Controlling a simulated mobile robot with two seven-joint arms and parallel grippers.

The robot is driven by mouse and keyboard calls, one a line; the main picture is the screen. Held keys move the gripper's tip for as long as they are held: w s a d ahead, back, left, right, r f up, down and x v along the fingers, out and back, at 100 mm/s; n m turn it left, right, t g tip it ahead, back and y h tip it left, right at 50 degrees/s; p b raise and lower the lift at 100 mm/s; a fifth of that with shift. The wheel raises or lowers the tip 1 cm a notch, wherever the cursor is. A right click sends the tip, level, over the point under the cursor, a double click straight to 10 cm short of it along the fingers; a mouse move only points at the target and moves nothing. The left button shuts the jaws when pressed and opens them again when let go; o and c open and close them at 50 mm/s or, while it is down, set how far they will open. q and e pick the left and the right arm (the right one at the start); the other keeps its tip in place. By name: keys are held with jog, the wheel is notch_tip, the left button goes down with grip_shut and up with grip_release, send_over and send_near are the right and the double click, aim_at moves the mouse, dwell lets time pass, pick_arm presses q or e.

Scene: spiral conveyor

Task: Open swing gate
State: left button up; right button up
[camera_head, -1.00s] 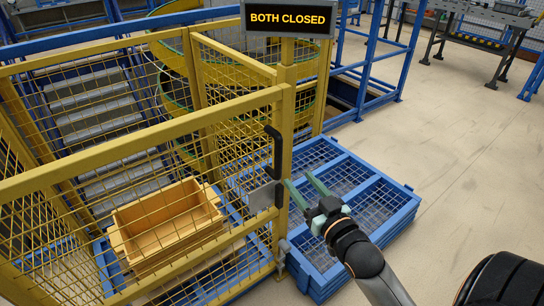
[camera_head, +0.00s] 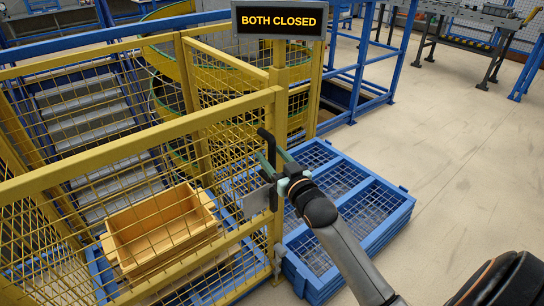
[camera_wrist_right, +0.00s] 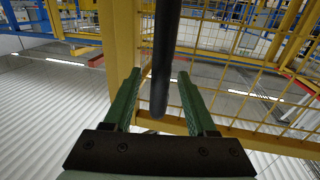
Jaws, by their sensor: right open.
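The swing gate (camera_head: 150,141) is a yellow-framed mesh panel across the front of a fenced cell, and it stands shut. Its black upright handle (camera_head: 266,134) is at the gate's right end, partly hidden by my gripper in the head view. A sign (camera_head: 280,20) above the gate reads "BOTH CLOSED". My right gripper (camera_head: 267,160) is at the handle with its green fingers open. In the right wrist view the handle (camera_wrist_right: 164,60) hangs between the open fingers, with a gap on each side. My left gripper is not in view.
Stacked blue mesh frames (camera_head: 385,235) lie on the floor right of the gate post, below my right arm. A grey plate (camera_head: 256,201) is fixed below the handle.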

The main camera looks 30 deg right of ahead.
jog(key=shift+w, duration=0.15)
grip_shut()
dwell(0.4)
dwell(1.0)
